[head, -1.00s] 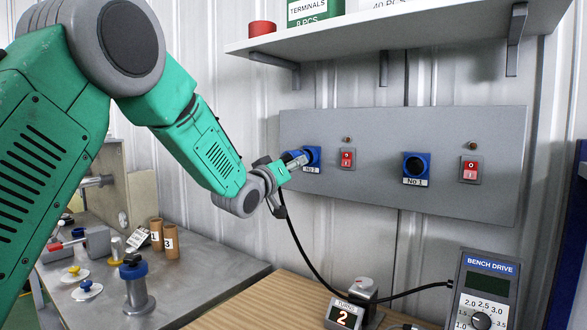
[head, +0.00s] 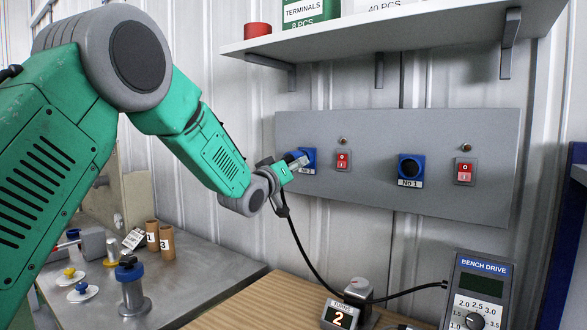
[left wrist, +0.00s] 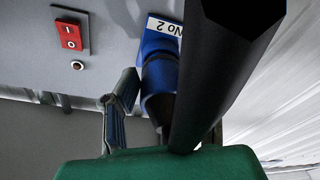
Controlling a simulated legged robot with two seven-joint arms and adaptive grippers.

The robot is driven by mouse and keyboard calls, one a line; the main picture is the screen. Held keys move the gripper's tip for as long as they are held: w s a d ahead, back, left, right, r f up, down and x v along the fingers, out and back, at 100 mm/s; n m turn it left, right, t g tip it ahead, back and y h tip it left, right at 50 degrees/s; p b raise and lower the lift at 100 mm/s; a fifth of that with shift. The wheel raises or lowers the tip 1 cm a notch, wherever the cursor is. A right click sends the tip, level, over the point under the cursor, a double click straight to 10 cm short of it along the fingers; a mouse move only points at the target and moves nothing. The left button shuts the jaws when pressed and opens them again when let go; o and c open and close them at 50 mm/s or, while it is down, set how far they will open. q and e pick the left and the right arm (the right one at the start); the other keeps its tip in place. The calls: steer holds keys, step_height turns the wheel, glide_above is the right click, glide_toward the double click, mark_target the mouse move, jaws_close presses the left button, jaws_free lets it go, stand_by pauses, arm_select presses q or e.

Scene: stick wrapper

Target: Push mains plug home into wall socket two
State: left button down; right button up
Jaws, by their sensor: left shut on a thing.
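Wall socket two (head: 309,156) is the blue socket at the left end of the grey wall panel. Its No 2 label also shows at the top of the left wrist view (left wrist: 166,27). My left gripper (head: 292,164) is at the front of this socket, shut on the mains plug (left wrist: 163,107). The plug points at the socket and looks in line with its mouth. The fingers and a black bar close to the camera hide part of the plug, so I cannot tell how deep it sits. A black cable (head: 298,240) hangs below the gripper. My right gripper is not in view.
A red rocker switch (head: 343,160) sits right of socket two. Socket one (head: 411,168) and another switch (head: 465,171) are farther right. A shelf (head: 400,38) overhangs the panel. Below stand a counter showing 2 (head: 340,315) and a bench drive unit (head: 482,290).

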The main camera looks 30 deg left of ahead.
arm_select(q)
steer(key=shift+w, duration=0.3)
steer(key=c, duration=1.2)
jaws_free()
steer(key=o, duration=0.3)
steer(key=shift+w, duration=0.15)
steer(key=s, duration=0.4)
steer(key=s+f, duration=0.1)
steer(key=s, duration=0.3)
steer(key=s+f, duration=0.1)
steer(key=s, duration=0.2)
steer(key=shift+s+d, duration=0.1)
steer(key=shift+s, duration=0.3)
